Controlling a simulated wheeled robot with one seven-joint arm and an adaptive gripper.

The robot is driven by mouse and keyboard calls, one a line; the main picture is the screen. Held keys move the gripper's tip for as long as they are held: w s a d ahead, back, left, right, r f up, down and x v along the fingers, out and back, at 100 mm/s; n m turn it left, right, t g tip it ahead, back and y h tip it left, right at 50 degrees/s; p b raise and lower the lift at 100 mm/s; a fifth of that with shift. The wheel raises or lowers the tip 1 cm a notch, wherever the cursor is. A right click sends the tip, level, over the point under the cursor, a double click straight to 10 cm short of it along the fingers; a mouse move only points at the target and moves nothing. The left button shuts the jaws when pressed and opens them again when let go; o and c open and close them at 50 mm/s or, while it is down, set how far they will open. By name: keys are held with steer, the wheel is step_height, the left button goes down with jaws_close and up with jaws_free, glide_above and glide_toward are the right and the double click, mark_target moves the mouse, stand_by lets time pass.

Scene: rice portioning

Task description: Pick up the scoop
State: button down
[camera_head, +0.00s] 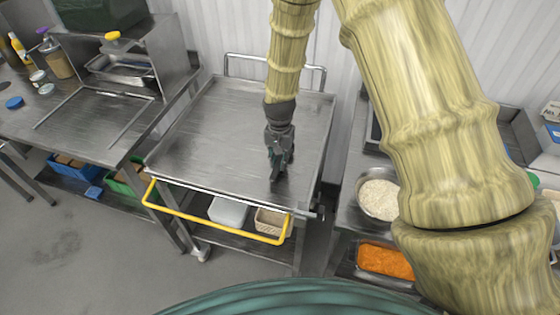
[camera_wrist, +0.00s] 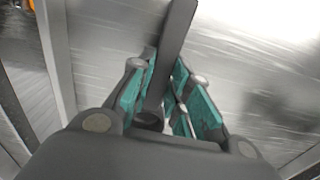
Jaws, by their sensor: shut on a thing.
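My gripper (camera_head: 280,152) is above the right part of the steel cart top in the head view. It points down. In the wrist view my gripper (camera_wrist: 163,100) has its teal pads closed on both sides of a long dark grey bar, which I take to be the scoop (camera_wrist: 178,35). The bar runs up from between the pads to the top edge of that view. The rest of the scoop is hidden or out of view. In the head view the scoop cannot be told clearly from the dark fingers.
The steel cart (camera_head: 205,125) has a bare top and a yellow handle (camera_head: 215,223) at the front. A bowl of rice (camera_head: 379,197) stands on the counter to the right, above an orange-filled tray (camera_head: 385,261). A steel bench (camera_head: 85,125) stands on the left.

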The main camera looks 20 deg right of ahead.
steer(key=shift+r, duration=0.4)
steer(key=shift+r+b, duration=0.65)
steer(key=shift+r, duration=0.2)
steer(key=s+b, duration=0.1)
steer(key=s, duration=0.3)
steer(key=s+d+b, duration=0.1)
steer(key=s+b, duration=0.1)
steer(key=s, duration=0.3)
steer(key=s+r+b, duration=0.1)
steer(key=s, duration=0.4)
steer(key=shift+s+d+r, duration=0.1)
steer(key=shift+s+d, duration=0.15)
steer(key=shift+s+r+b, duration=0.2)
steer(key=shift+s+b, duration=0.1)
steer(key=shift+s, duration=0.3)
step_height(320, 180, up, 6)
steer(key=p, duration=0.6)
steer(key=shift+s, duration=0.15)
steer(key=shift+f, duration=0.1)
